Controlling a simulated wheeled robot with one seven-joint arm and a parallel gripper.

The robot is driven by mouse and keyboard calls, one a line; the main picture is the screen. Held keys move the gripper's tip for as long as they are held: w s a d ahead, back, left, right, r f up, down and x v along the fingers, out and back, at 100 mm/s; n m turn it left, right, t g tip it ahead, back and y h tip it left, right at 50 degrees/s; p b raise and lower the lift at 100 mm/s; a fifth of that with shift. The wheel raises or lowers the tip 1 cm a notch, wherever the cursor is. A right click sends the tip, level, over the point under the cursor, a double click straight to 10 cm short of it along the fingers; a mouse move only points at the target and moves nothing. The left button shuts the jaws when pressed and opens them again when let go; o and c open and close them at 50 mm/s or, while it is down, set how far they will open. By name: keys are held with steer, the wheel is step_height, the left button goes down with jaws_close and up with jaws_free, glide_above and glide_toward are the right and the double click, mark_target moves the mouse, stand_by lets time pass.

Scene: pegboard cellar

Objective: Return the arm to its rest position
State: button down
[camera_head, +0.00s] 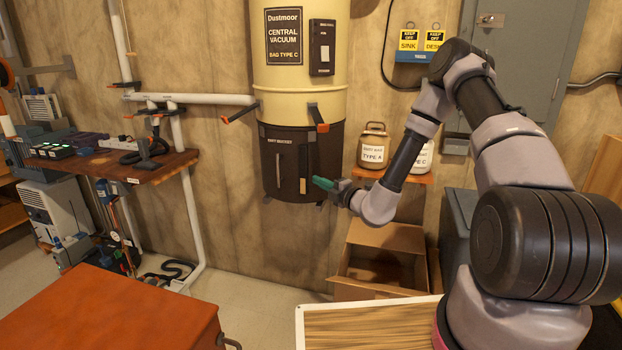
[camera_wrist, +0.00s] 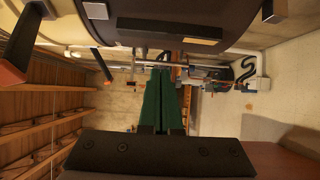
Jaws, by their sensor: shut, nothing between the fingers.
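My gripper (camera_head: 322,184) has green fingers and is at the end of my bent arm, in front of the lower dark part of the central vacuum (camera_head: 283,138). In the wrist view the green fingers (camera_wrist: 160,98) lie side by side, closed together with nothing between them. The dark vacuum section (camera_wrist: 175,25) shows close by at the top of the wrist view. I cannot tell from these views whether the fingertips touch it. My arm runs from the right side of the head view over to the gripper.
An open cardboard box (camera_head: 385,262) stands below my forearm. A red cabinet (camera_head: 120,310) is at front left. A wooden bench (camera_head: 150,170) stands at left. A grey panel (camera_head: 525,60) is on the wall.

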steer(key=s+a+r+n+g+y, duration=0.35)
steer(key=s+r+n+g, duration=0.95)
steer(key=s+r+n, duration=1)
steer(key=s+d+r+n+t+h, duration=0.2)
steer(key=s+d+r+n+h, duration=0.1)
steer(key=d+n, duration=0.3)
steer(key=s+d+r+n+t+h, duration=0.2)
steer(key=s+d+r+n+h, duration=0.1)
steer(key=d+n, duration=0.4)
steer(key=s+d+r+n+t+h, duration=0.1)
steer(key=s+d+r+n+h, duration=0.2)
steer(key=d+n+h, duration=0.3)
steer(key=shift+s+d+r+n+t, duration=0.3)
steer(key=shift+s+d+r+t, duration=0.1)
steer(key=shift+s, duration=0.35)
steer(key=shift+w, duration=0.1)
